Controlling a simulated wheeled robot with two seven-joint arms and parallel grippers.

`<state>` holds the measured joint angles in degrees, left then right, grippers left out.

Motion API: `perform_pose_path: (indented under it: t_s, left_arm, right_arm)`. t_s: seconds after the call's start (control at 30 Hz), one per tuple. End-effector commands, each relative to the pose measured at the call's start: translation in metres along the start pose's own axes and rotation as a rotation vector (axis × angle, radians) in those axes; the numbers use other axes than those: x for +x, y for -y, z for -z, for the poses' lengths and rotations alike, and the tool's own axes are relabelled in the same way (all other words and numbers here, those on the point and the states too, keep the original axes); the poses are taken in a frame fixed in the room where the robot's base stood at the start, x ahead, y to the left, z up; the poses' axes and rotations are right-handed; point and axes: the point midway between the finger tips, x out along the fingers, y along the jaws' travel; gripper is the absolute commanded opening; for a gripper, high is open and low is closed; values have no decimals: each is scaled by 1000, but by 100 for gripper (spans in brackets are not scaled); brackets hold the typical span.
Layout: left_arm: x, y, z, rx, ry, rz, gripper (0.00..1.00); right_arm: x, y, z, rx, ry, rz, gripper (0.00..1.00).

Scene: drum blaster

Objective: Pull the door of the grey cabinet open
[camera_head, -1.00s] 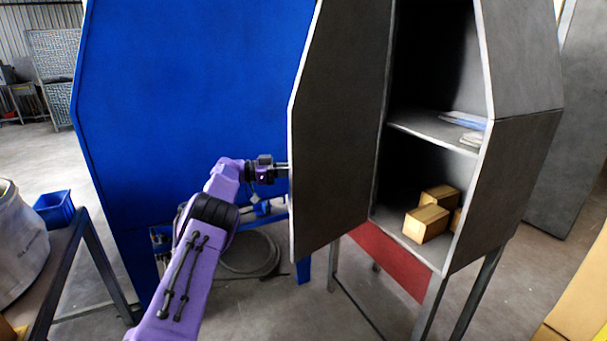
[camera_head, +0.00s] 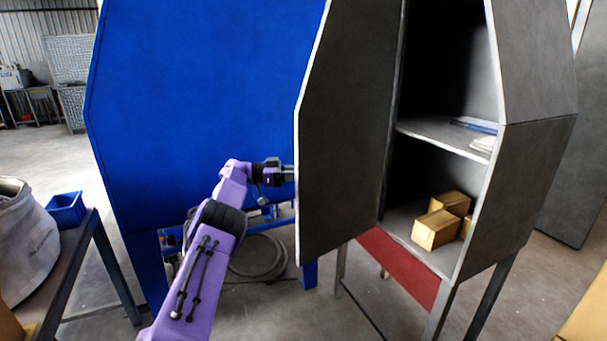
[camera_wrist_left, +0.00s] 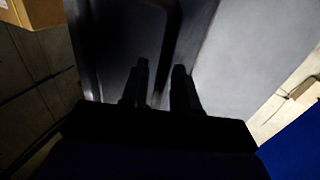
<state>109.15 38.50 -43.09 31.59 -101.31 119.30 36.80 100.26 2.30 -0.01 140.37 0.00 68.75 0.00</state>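The grey cabinet (camera_head: 515,190) stands right of centre in the head view. Its door (camera_head: 345,130) stands wide open, swung out to the left. My left gripper (camera_head: 290,173) is at the door's outer side, near its free edge, and its fingertips are partly hidden there. In the left wrist view, the two fingers (camera_wrist_left: 162,82) are apart and point at the door face (camera_wrist_left: 235,45). A dark curved handle (camera_wrist_left: 174,30) runs down towards the gap between them; contact with it cannot be made out. My right gripper is not in view.
A large blue panel (camera_head: 200,100) stands behind my left arm. Cardboard boxes (camera_head: 435,230) and papers (camera_head: 480,130) lie on the cabinet's shelves. A table (camera_head: 75,250) with a blue bin (camera_head: 66,209) is at the left. A coiled hose (camera_head: 260,255) lies on the floor.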

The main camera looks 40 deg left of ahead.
Motion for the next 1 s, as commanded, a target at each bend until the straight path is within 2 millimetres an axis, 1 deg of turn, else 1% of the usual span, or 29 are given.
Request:
perform_pose_path:
  t_s: [0.1,0.3,0.4,0.53,0.73,0.77,0.8,0.83,0.87,0.93,0.97,1.0]
  left_arm:
    - [-24,1,-4,0,1,5,29]
    - [-70,0,-3,2,2,-1,29]
    - [-84,0,-2,2,2,-4,29]
    - [-92,0,0,3,3,-6,29]
    - [-92,0,0,2,3,-7,29]
    - [-92,0,0,2,3,-6,26]
    - [-93,0,0,7,2,-3,13]
    - [-94,2,-1,20,-1,5,3]
    - [-95,5,-3,45,-7,25,0]
    - [-104,19,-14,111,-62,124,0]
    - [-108,27,-23,133,-97,188,0]
    - [-113,37,-38,151,-147,291,0]
  right_arm:
    - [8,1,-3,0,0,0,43]
    - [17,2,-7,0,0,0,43]
    - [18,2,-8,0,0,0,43]
    - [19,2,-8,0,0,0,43]
    - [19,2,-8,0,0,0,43]
    - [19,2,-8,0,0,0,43]
    - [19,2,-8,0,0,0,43]
    - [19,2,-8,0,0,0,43]
    - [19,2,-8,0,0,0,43]
    - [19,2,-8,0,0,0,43]
    - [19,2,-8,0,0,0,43]
    - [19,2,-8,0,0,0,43]
